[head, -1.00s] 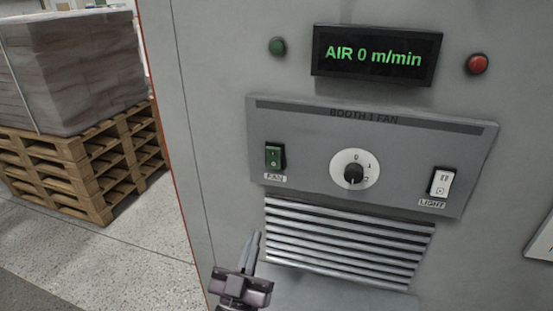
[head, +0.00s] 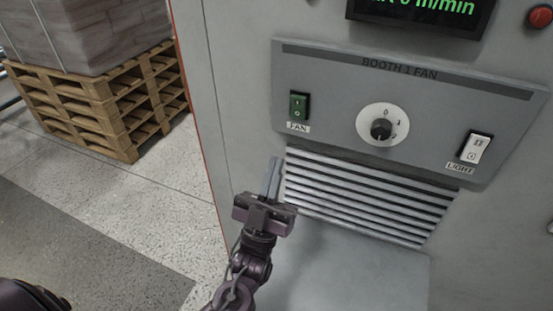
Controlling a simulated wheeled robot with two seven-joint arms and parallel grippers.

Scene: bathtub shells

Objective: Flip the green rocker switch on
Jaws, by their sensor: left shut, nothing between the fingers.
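The green rocker switch (head: 298,106) sits at the left of the grey panel (head: 340,80) titled BOOTH 1 FAN, above a FAN label. Its exact tilt is too small to tell. My left gripper (head: 273,160) is shut and empty. Its fingers point up, below and a little left of the switch, apart from it in the picture, by the left end of the vent slats. My right gripper is not in view.
The panel also has a round dial (head: 381,130) in the middle and a white LIGHT rocker (head: 475,147) at the right. Vent slats (head: 365,195) lie below. A display (head: 420,12) is cut off at the top. A loaded pallet (head: 110,100) stands at the left.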

